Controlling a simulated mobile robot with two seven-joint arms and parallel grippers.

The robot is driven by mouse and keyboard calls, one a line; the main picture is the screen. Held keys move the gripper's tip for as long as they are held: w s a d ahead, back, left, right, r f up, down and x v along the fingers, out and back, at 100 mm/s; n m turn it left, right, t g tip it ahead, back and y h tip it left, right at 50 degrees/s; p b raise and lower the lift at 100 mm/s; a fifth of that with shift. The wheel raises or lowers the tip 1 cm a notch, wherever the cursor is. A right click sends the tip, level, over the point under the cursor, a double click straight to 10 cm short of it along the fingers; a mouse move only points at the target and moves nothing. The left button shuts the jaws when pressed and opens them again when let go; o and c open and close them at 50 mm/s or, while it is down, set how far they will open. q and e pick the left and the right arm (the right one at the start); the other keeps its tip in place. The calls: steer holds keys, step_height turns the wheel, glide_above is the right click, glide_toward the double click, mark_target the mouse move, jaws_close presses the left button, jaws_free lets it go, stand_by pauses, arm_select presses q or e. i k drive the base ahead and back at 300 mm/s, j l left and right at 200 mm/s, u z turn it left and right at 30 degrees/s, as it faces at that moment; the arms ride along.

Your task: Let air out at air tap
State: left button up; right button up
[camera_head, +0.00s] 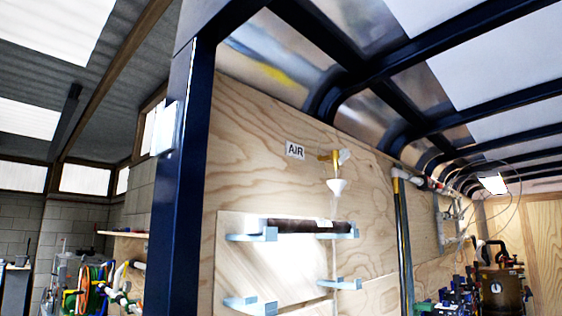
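The air tap (333,157) is a small brass fitting on the plywood wall of the trailer, near the middle of the camera_head view. Neither of my grippers is in view.
Below the tap, light blue brackets (249,235) hold a dark horizontal cylinder (306,226). A dark blue post (178,190) stands at the trailer's left edge. Vertical pipes (402,240) run right of the tap. A brown tank (502,291) with a gauge stands farther right.

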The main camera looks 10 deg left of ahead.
mark_target(344, 153)
steer(key=l+u, duration=0.1)
steer(key=u, duration=0.3)
steer(key=i+l+u, duration=0.15)
steer(key=u, duration=0.3)
steer(key=l+u, duration=0.15)
steer(key=u, duration=0.25)
steer(key=l+u, duration=0.15)
steer(key=u, duration=0.3)
steer(key=l+u, duration=0.25)
steer(key=l, duration=0.15)
steer(key=k+l+u, duration=0.1)
steer(key=l+u, duration=0.2)
steer(key=k+l+u, duration=0.1)
steer(key=l+u, duration=0.15)
steer(key=l, duration=0.15)
steer(key=k+l+u, duration=0.1)
steer(key=l+u, duration=0.2)
steer(key=k+l+u, duration=0.25)
steer(key=l, duration=0.15)
steer(key=i, duration=0.1)
